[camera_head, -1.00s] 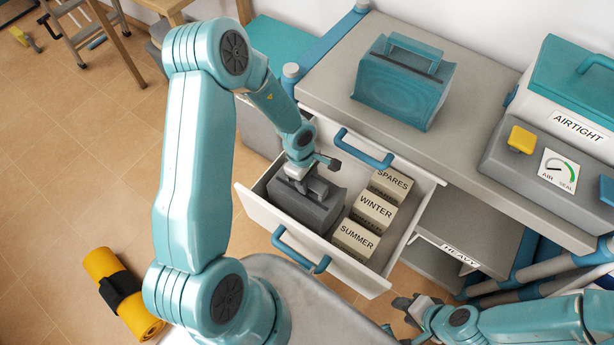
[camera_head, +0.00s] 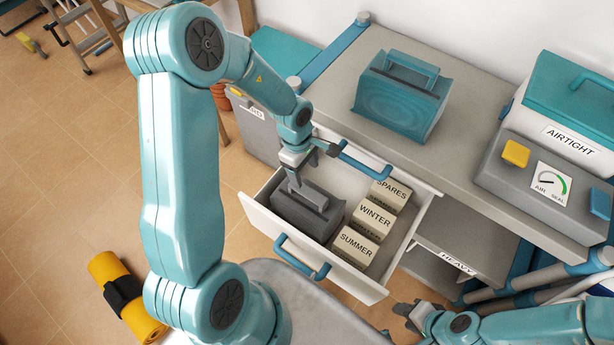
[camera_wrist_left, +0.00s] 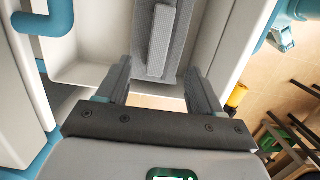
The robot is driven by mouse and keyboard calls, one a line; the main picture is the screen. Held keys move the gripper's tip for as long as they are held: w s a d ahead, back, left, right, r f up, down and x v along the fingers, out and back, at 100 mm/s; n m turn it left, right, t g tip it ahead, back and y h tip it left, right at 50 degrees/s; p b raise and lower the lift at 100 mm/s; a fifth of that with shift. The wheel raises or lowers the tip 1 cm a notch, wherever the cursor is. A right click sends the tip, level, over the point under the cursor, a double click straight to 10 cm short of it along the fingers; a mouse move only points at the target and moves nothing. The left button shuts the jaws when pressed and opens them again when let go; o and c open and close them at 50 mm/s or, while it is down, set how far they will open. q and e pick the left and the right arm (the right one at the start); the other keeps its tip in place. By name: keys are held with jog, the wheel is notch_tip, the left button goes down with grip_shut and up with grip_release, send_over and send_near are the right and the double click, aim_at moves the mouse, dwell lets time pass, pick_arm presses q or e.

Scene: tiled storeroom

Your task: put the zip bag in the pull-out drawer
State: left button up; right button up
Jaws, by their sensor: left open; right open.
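A dark grey bag (camera_head: 298,214) with a raised grip strip on top, which I take to be the zip bag, sits inside the open pull-out drawer (camera_head: 366,289), at its left side. A similar teal bag (camera_head: 400,99) stands on the counter. My left gripper (camera_head: 304,168) is open just above the grey bag. In the left wrist view the fingers (camera_wrist_left: 160,88) are apart with nothing between them, and the bag's strip (camera_wrist_left: 162,40) shows beyond them. My right gripper (camera_head: 408,312) is open and empty, low in front of the drawer's right end.
Cream blocks marked SPARES, WINTER and SUMMER (camera_head: 357,246) fill the drawer's right side. A yellow roll (camera_head: 125,297) lies on the floor.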

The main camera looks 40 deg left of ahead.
pick_arm(q)
jog(key=r, duration=0.3)
jog(key=shift+a, duration=0.2)
dwell(0.4)
